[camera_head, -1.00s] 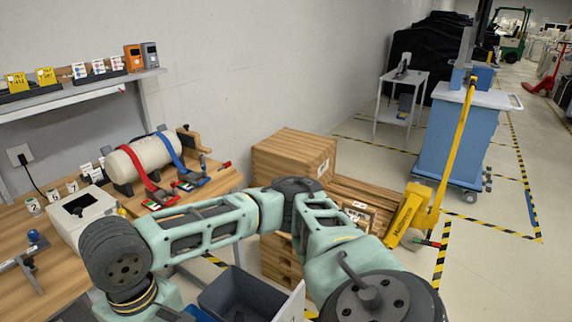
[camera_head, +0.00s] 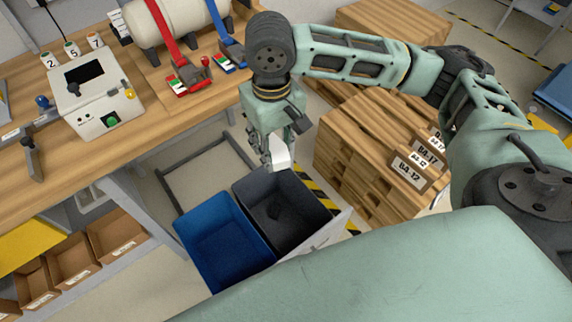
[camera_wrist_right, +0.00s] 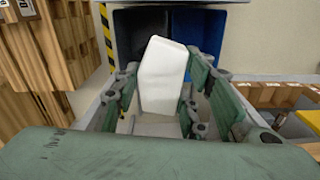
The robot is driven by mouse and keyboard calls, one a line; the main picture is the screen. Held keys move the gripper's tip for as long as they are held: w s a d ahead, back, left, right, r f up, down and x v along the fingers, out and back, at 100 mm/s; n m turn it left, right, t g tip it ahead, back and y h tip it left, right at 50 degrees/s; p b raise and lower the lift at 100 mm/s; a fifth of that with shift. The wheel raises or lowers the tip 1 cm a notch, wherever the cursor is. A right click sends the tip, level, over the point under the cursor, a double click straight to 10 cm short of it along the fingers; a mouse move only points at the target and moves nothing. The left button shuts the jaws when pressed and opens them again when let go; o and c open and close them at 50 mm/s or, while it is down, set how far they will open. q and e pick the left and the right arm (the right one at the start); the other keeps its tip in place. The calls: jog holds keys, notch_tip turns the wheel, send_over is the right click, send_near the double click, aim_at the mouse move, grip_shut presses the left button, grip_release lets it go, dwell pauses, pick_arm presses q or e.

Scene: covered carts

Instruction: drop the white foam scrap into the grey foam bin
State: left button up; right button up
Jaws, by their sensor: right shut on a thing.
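The white foam scrap (camera_head: 279,154) is held in my right gripper (camera_head: 280,148), pointing down just over the far rim of the grey foam bin (camera_head: 303,216). In the right wrist view the scrap (camera_wrist_right: 163,76) is a white block between the fingers of the right gripper (camera_wrist_right: 160,95). Its far end overlaps the dark opening of the grey bin (camera_wrist_right: 128,38). The bin is open and its inside is dark; I cannot make out its contents clearly. My left gripper is not in view.
A blue bin (camera_head: 222,243) stands against the left side of the grey one. The wooden workbench (camera_head: 150,130) with a white box device (camera_head: 97,92) is to the left. Stacked wooden crates (camera_head: 365,155) stand close on the right.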

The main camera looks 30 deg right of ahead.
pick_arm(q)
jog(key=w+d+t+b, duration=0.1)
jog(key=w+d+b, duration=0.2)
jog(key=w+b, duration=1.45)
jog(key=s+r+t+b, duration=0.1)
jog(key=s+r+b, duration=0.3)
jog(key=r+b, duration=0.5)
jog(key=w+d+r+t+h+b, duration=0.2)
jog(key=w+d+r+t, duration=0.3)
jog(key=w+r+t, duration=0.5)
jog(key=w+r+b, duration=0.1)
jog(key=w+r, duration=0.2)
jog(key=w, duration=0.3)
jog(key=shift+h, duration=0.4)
pick_arm(e)
jog(key=w+d+f, duration=0.3)
jog(key=w+f, duration=0.1)
jog(key=f, duration=1)
jog(key=w+d+f, duration=0.3)
jog(key=w+f, duration=0.2)
jog(key=f, duration=0.9)
jog(key=w+d+f+n, duration=0.1)
jog(key=w+d+f, duration=0.2)
jog(key=f, duration=1)
jog(key=shift+w+f, duration=0.4)
jog(key=shift+w, duration=0.45)
